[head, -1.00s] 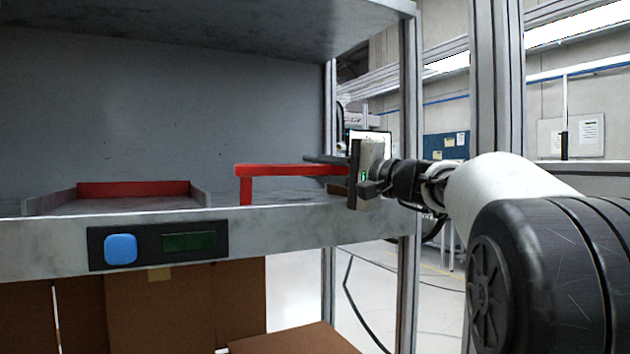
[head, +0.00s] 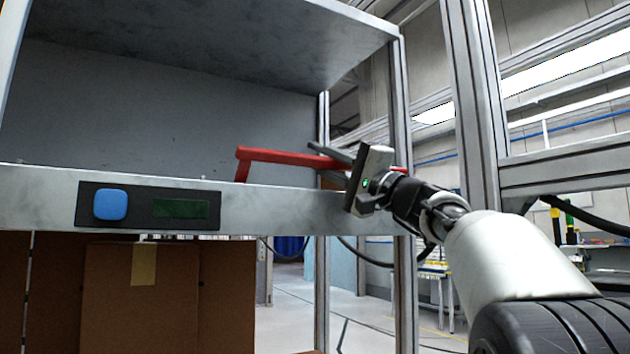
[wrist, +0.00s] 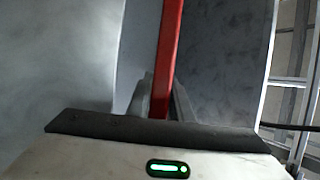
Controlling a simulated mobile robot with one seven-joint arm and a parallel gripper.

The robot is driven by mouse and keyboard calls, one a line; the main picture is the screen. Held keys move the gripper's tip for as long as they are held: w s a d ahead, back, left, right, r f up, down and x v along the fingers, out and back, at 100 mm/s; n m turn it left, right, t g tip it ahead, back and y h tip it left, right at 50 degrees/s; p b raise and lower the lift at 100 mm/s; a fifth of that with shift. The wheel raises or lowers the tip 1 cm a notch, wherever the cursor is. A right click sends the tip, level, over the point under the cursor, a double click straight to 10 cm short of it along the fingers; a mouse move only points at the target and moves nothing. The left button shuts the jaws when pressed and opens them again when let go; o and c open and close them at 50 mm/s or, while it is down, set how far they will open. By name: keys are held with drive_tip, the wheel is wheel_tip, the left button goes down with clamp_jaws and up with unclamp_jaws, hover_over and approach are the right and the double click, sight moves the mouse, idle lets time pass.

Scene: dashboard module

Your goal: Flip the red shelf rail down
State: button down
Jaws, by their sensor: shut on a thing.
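The red shelf rail (head: 275,156) stands up above the front edge of the grey shelf (head: 268,204). Its long bar runs left to right, and its left end bends down behind the shelf edge. My gripper (head: 328,155) is at the bar's right end and is shut on it. In the wrist view, the red rail (wrist: 168,60) runs down between the two fingers of my gripper (wrist: 160,100).
A panel with a blue button (head: 110,204) and a dark green display (head: 181,208) is on the shelf front. Metal uprights (head: 399,120) stand close behind and right of my gripper. Cardboard boxes (head: 115,295) are below the shelf. A grey upper panel (head: 220,40) hangs overhead.

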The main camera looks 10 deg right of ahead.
sight(329, 159)
drive_tip(key=shift+s+d+b, duration=0.2)
drive_tip(key=shift+s+b, duration=0.5)
drive_tip(key=shift+b, duration=0.1)
drive_tip(key=shift+s+d+b, duration=0.2)
drive_tip(key=shift+s+b, duration=0.45)
drive_tip(key=shift+b, duration=0.15)
drive_tip(key=shift+r, duration=0.1)
drive_tip(key=c, duration=1.9)
unclamp_jaws()
drive_tip(key=shift+o, duration=1.3)
drive_tip(key=shift+s+d+r, duration=0.15)
drive_tip(key=shift+s+d, duration=0.05)
drive_tip(key=shift+s, duration=0.15)
